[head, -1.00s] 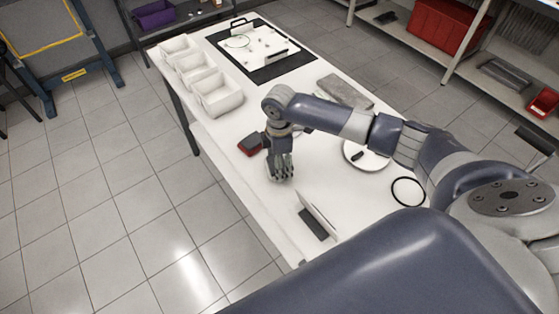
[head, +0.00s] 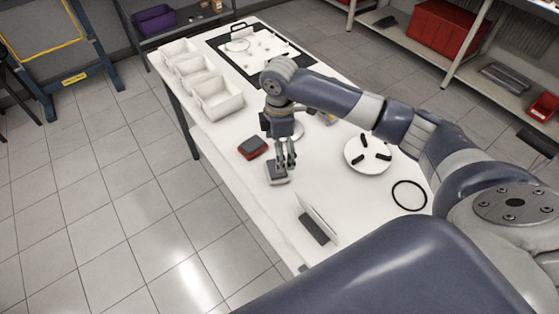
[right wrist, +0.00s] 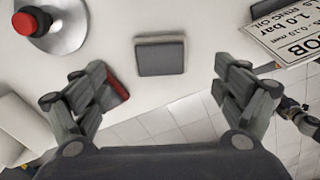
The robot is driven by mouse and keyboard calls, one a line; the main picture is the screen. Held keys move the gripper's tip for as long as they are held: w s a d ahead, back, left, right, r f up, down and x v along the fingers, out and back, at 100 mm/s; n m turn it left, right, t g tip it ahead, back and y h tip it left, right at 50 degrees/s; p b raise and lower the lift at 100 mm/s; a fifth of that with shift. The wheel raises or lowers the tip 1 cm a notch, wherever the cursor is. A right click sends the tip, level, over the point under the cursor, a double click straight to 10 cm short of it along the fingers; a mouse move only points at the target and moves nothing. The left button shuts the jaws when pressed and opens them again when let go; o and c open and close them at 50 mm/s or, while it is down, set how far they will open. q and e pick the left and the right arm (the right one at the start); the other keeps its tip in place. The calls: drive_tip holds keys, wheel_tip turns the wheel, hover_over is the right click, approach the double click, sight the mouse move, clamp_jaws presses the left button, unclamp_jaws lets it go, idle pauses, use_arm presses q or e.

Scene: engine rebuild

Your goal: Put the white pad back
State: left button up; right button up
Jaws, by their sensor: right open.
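The white pad (head: 277,174), a small square block with a pale rim and a dark grey top, lies flat on the white table near its left edge. In the right wrist view the pad (right wrist: 160,55) lies ahead of and between my fingers. My right gripper (head: 286,165) is above it, pointing down; it is open and empty in the right wrist view (right wrist: 157,92). A similar red pad (head: 252,147) with a dark top lies just beyond, partly behind a finger in the right wrist view (right wrist: 115,90).
A sign on a stand (head: 317,222) stands nearer me. A round white plate (head: 368,155) with dark pieces and a black ring (head: 409,195) lie right. White bins (head: 218,98) and a black-edged board (head: 262,52) are farther back. A red knob (right wrist: 30,22) shows in the wrist view.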

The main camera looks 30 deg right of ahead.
drive_tip(key=shift+r, duration=2.2)
